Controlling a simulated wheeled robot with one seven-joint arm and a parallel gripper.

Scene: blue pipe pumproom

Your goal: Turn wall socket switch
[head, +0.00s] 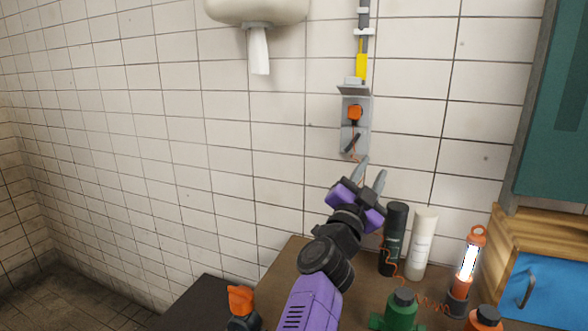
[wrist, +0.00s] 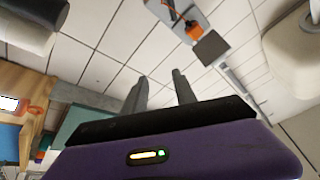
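The wall socket (head: 355,125) is a grey metal box on the white tiled wall, at centre right of the head view. An orange plug (head: 355,112) sits in its upper part, and a dark switch lever (head: 352,143) slants in its lower part. My gripper (head: 373,167) is open and empty, just below and slightly right of the socket, apart from it in the picture. In the wrist view my gripper (wrist: 160,82) has its two fingers spread with nothing between them. The socket with its orange plug (wrist: 194,30) shows beyond the fingers at the top, partly cut off.
A wooden counter (head: 283,274) stands below, with a black bottle (head: 395,240), a white bottle (head: 421,244), a green container (head: 402,309) and a lit orange lamp (head: 467,265). A teal cabinet (head: 556,130) hangs at right. A paper dispenser (head: 257,10) is above left. The wall left of the socket is clear.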

